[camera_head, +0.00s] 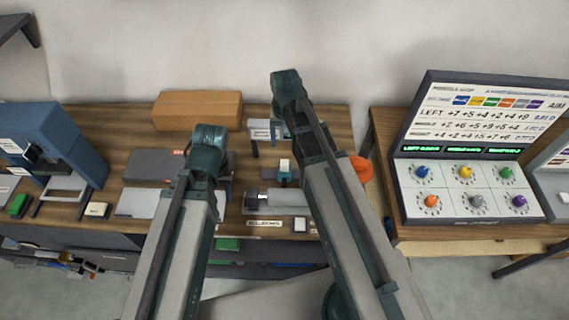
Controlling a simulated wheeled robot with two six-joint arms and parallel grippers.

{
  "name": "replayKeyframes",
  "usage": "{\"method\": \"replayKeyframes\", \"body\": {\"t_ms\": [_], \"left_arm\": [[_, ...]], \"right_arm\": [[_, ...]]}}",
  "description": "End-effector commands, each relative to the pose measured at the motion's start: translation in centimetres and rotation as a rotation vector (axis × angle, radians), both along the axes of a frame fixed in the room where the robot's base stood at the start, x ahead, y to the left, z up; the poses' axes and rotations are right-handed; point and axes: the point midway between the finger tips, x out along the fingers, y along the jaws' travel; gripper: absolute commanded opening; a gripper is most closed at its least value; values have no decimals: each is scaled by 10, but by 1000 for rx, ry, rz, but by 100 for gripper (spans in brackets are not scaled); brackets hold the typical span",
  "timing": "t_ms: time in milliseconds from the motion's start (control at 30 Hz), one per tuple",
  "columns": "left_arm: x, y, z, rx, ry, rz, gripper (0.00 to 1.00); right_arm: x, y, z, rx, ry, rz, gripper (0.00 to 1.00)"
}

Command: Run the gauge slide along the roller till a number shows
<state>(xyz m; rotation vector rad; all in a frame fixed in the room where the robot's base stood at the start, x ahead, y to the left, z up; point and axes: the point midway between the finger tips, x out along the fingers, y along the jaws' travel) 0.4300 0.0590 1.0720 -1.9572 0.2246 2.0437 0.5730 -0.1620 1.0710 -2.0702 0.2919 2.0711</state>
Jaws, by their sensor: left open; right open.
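A low bench unit with a pale bed and a dark block at its left end (275,201) stands at the front of the wooden bench, behind a small label plate. A small white block on a dark teal base (285,166) stands just behind it. I cannot tell which part is the gauge slide or the roller, and no number is readable there. My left gripper (221,180) is open beside my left arm, left of this unit. My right gripper (296,130) is open behind it. My arms hide most of both grippers, and I see neither touching anything.
A blue machine (50,150) stands at the left, and a brown box (197,110) at the back. A sloped panel with several coloured knobs (465,150) stands at the right. An orange round object (362,169) shows beside my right arm.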

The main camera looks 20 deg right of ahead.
Motion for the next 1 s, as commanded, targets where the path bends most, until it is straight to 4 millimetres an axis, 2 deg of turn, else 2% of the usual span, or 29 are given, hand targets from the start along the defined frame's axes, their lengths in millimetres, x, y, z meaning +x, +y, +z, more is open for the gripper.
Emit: {"method": "replayKeyframes", "body": {"t_ms": [33,700,833,1000], "left_arm": [[0,0,-10,0,0,-1,50],[0,0,-103,2,0,-5,50],[0,0,-118,2,0,-5,50],[0,0,-127,2,0,-5,50]], "right_arm": [[0,0,-10,0,0,0,70],[0,0,-103,0,0,1,70],[0,0,-118,0,0,1,70],[0,0,-127,0,0,1,70]]}}
